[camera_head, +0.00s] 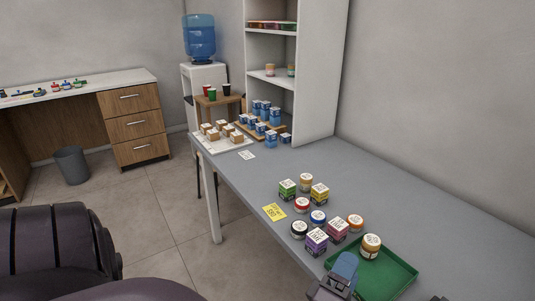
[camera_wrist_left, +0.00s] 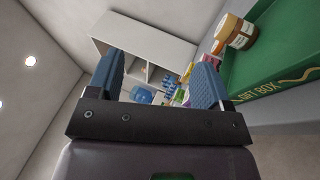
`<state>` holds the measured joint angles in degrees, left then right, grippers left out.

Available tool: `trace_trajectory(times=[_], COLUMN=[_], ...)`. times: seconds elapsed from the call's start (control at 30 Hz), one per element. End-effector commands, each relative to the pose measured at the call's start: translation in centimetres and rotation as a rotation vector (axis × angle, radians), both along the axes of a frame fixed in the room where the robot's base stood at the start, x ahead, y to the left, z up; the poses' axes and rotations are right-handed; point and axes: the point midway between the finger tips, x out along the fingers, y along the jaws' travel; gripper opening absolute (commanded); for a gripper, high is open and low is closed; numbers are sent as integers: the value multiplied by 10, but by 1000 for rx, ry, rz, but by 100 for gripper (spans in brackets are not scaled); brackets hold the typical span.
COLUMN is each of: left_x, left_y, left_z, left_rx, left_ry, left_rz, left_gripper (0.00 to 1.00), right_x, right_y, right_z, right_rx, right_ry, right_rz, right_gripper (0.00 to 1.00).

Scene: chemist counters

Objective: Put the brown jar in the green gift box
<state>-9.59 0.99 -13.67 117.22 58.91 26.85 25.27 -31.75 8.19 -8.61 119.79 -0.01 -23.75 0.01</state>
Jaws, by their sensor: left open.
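The green gift box (camera_head: 401,272) is a shallow open tray at the near right of the grey table. A jar with an amber-brown body, white label and brown lid (camera_head: 371,246) stands upright at its far side, apparently inside the rim. In the left wrist view, the jar (camera_wrist_left: 235,33) shows at the upper right, beside the box wall lettered GIFT BOX (camera_wrist_left: 285,85). My left gripper (camera_head: 342,274) is at the box's near left side, apart from the jar. Its blue fingers (camera_wrist_left: 155,80) are open with nothing between them.
Several jars and small boxes, including a purple box (camera_head: 316,242) and an orange-lidded jar (camera_head: 355,222), stand close left of and behind the gift box. A yellow card (camera_head: 274,212) lies nearby. A white shelf (camera_head: 318,70) stands at the back.

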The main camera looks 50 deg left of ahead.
Motion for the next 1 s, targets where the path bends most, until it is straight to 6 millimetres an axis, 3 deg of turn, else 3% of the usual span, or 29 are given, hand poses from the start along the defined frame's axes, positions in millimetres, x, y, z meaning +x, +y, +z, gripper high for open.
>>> trace_trajectory(times=[0.27, 0.4, 0.5, 0.7, 1.0], left_x=[-57, -98, -126, -160, -163], left_y=[-6, 9, 25, 47, 50], left_z=[-91, -144, -173, -200, -202], left_rx=[842, 1223, 1433, 1651, 1677], left_ry=[399, 625, 765, 920, 938], left_rz=[-175, -279, -346, -422, -431], left_gripper=[73, 73, 73, 73, 73], right_x=[-1, -2, -3, -3, -1], right_y=[-1, -3, -4, -4, -2], right_z=[-3, -4, -4, -4, -2], right_rx=[-4, -8, -11, -11, -5], right_ry=[6, 10, 11, 11, 5], right_rz=[2, 6, 8, 8, 3], right_gripper=[43, 43, 43, 43, 43])
